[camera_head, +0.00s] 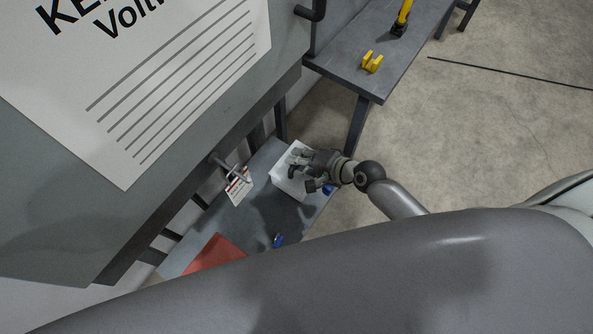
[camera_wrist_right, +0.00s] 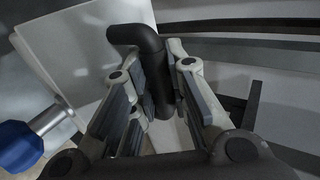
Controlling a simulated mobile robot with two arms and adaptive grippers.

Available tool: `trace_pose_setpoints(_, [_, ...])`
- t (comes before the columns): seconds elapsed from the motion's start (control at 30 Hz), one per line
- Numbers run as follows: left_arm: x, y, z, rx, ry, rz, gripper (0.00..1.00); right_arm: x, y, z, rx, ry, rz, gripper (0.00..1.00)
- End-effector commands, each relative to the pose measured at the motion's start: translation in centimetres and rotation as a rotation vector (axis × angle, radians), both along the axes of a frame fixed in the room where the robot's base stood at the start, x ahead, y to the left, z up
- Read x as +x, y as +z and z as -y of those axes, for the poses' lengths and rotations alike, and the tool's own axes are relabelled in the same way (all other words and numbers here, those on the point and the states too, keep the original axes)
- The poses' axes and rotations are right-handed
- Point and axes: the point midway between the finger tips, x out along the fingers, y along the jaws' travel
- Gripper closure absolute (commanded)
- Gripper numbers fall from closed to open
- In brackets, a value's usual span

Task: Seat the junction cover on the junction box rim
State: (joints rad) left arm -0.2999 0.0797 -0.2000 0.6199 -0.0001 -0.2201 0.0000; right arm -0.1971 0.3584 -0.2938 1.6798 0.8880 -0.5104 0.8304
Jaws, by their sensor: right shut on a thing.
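A pale flat panel (camera_head: 291,185), which looks like the junction cover, is at the bench under the cabinet in the head view. It fills the upper left of the right wrist view (camera_wrist_right: 85,45). My right gripper (camera_head: 298,162) is at its upper side. In the right wrist view its fingers (camera_wrist_right: 158,95) are shut on a dark bent handle (camera_wrist_right: 137,36) in front of the panel. I cannot tell whether the panel touches anything below. I cannot make out the junction box rim. My left gripper is out of view.
A grey cabinet (camera_head: 60,185) with a warning sign overhangs the bench (camera_head: 262,160). A tag (camera_head: 238,186) hangs by it. A red sheet (camera_head: 213,254) and small blue items (camera_head: 278,240) are lower down. A side table (camera_head: 350,45) holds a yellow block (camera_head: 372,62).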

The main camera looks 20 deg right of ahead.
Motion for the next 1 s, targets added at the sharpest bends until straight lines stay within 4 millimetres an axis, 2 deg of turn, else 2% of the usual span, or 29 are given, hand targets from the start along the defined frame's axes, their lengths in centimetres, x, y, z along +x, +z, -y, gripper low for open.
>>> trace_pose_setpoints(1.0, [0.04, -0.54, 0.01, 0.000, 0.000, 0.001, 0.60, 0.03, -0.90, 0.01, 0.000, 0.000, 0.002, 1.00])
